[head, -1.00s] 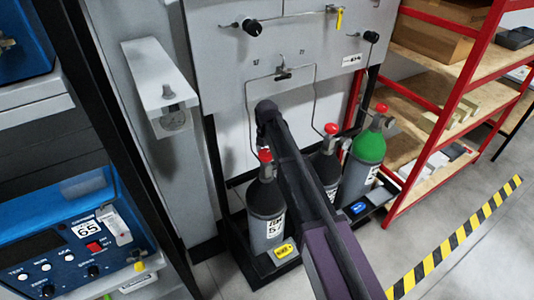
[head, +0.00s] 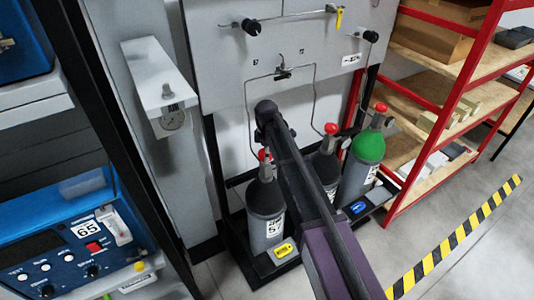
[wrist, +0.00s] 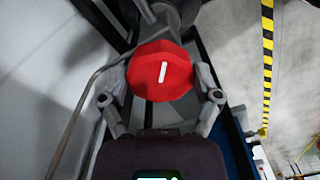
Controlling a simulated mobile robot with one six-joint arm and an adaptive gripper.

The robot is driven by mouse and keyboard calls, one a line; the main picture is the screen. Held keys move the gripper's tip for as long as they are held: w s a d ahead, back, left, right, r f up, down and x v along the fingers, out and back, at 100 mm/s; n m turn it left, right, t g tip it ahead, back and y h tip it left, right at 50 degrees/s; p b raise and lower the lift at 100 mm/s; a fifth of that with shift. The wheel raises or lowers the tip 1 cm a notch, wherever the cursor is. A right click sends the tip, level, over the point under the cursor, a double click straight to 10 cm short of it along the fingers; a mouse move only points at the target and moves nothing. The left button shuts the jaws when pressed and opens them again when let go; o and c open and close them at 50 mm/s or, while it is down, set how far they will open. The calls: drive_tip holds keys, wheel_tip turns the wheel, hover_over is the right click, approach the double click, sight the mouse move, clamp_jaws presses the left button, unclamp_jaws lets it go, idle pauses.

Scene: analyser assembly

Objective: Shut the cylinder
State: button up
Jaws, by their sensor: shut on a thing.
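A red valve knob (wrist: 162,72) with a white mark fills the middle of the wrist view. My gripper (wrist: 160,90) is around it, with one finger on each side, shut on the knob. In the head view, the left grey cylinder (head: 266,212) stands upright with its red knob (head: 262,155) partly covered. A second grey cylinder (head: 326,170) is partly hidden behind my arm. A green-topped cylinder (head: 367,150) with a red knob stands to its right. My arm hides the gripper in the head view, so which cylinder it holds is hard to confirm there.
A thin metal tube (wrist: 85,105) runs close to the left finger. The grey panel (head: 290,55) with black knobs stands behind the cylinders. A red-framed shelf (head: 440,120) is at the right, a blue instrument (head: 75,235) at the left. The floor by the striped tape (head: 455,235) is clear.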

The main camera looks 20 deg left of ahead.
drive_tip(key=m, duration=0.5)
drive_tip(key=shift+s+d+m, duration=0.1)
drive_tip(key=shift+s+m, duration=0.05)
drive_tip(key=shift+m, duration=0.15)
drive_tip(key=m, duration=0.4)
drive_tip(key=shift+s+m, duration=0.15)
drive_tip(key=shift+m, duration=0.15)
drive_tip(key=o, duration=0.9)
drive_tip(key=shift+o, duration=0.2)
drive_tip(key=shift+r, duration=0.1)
